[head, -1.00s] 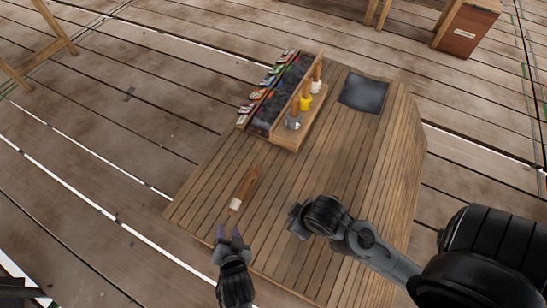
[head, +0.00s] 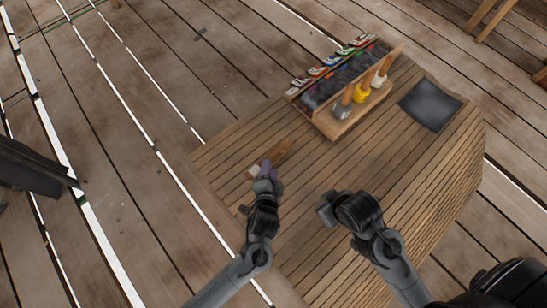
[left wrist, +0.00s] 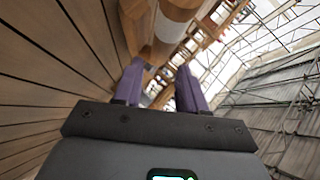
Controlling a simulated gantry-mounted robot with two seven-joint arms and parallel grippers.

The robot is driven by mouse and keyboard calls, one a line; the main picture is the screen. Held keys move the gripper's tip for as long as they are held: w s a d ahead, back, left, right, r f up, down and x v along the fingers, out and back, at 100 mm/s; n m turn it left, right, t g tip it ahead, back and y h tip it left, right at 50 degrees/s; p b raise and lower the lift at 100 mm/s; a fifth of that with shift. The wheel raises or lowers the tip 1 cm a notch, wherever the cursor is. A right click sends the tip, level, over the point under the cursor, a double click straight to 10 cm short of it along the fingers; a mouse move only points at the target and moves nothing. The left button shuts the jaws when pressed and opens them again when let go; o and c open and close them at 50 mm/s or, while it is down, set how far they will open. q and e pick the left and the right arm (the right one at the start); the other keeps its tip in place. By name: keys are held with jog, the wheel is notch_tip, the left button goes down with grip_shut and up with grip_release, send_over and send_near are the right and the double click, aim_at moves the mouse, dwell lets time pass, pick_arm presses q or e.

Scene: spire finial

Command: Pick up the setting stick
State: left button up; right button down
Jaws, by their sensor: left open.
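The setting stick (head: 281,151), a brown wooden stick with a pale end, lies on the slatted wooden table in the head view. My left gripper (head: 266,170) is at its pale end and partly covers it. In the left wrist view the brown stick (left wrist: 182,8) and its pale end (left wrist: 168,30) are just ahead of my open purple fingers (left wrist: 160,70). The fingers are not closed on it; contact is unclear. My right gripper (head: 327,212) hangs over the table to the right, away from the stick; its jaws cannot be made out.
A wooden rack (head: 328,126) with colored tags, dark compartments and several wood-handled tools stands behind the stick. A dark square mat (head: 430,104) lies at the table's right. The table middle (head: 350,165) is clear.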

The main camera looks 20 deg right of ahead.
aim_at(279, 151)
pick_arm(q)
jog(key=b+x, duration=0.3)
jog(key=x, duration=0.1)
jog(key=shift+a+f, duration=0.1)
jog(key=shift+a, duration=0.1)
jog(key=shift+w+d, duration=0.25)
jog(key=shift+w, duration=0.1)
jog(key=shift+s, duration=0.1)
jog(key=shift+c, duration=0.3)
grip_shut()
